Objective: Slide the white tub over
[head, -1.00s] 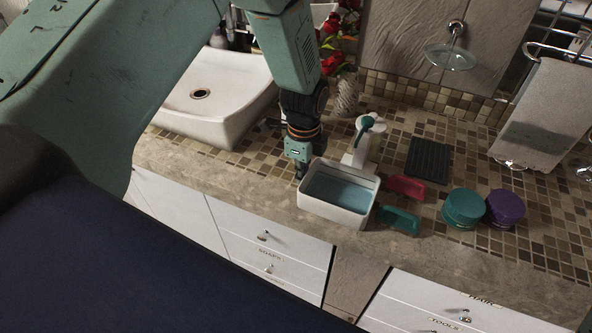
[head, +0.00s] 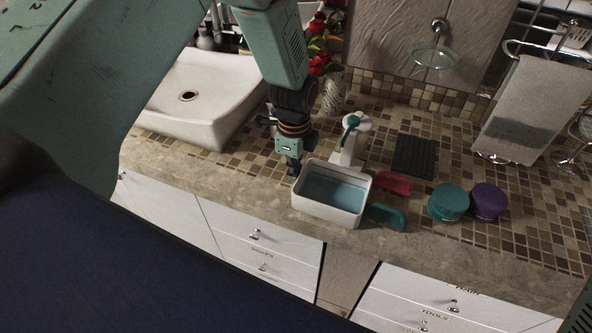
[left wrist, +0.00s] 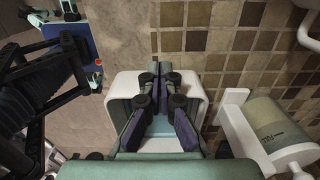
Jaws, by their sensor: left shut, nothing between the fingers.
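The white tub (head: 325,211), an open rectangular box with blue inside, stands upright near the counter's front edge in the head view. Its rim also shows in the left wrist view (left wrist: 124,98), partly hidden behind my fingers. My left gripper (head: 293,170) points down at the tub's left side, by its back left corner. In the left wrist view the left gripper's fingers (left wrist: 165,88) are together and empty, overlapping the tub in the picture. I cannot tell for sure whether they touch its wall. My right gripper is not in view.
A red dish (head: 395,183) and a teal dish (head: 386,216) lie close by the tub's right side. A white dispenser (head: 352,140) stands behind it. A teal jar (head: 449,202), purple jar (head: 489,201) and dark ribbed mat (head: 414,157) are farther right. A basin (head: 205,85) is left.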

